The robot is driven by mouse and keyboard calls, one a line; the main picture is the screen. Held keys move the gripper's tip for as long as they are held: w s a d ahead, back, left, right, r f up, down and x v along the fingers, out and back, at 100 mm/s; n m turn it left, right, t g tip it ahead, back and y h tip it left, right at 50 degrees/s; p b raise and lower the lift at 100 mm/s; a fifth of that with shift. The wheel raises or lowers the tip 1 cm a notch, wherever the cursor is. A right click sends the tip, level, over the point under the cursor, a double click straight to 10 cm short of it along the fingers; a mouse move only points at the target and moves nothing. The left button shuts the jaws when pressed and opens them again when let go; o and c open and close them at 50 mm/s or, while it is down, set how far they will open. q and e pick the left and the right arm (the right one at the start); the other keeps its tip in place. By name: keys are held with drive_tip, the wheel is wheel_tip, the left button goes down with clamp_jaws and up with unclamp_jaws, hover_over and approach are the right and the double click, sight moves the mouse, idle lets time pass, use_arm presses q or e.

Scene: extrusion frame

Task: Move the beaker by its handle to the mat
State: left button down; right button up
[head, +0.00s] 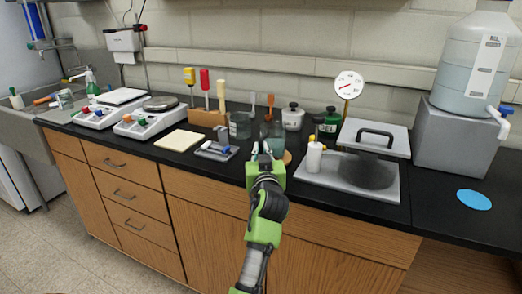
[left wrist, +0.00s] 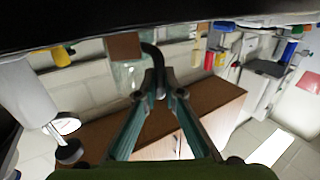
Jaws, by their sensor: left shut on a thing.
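A clear, slightly tinted glass beaker (head: 276,138) stands near the front edge of the black bench, in the middle of the head view. My left gripper (head: 263,151) is directly in front of it, its jaws shut at the beaker's handle. The left wrist view shows the dark curved handle (left wrist: 154,56) running down to the closed fingertips of my left gripper (left wrist: 158,88), with clear glass (left wrist: 129,74) beside it. Whether the beaker's base touches the bench is hidden. A flat blue round mat (head: 474,199) lies at the far right. My right gripper is not in view.
A grey block (head: 455,138) bears a large jug (head: 475,65). Bench around the mat is clear.

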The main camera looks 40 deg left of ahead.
use_arm(q)
drive_tip(key=shift+f, duration=0.2)
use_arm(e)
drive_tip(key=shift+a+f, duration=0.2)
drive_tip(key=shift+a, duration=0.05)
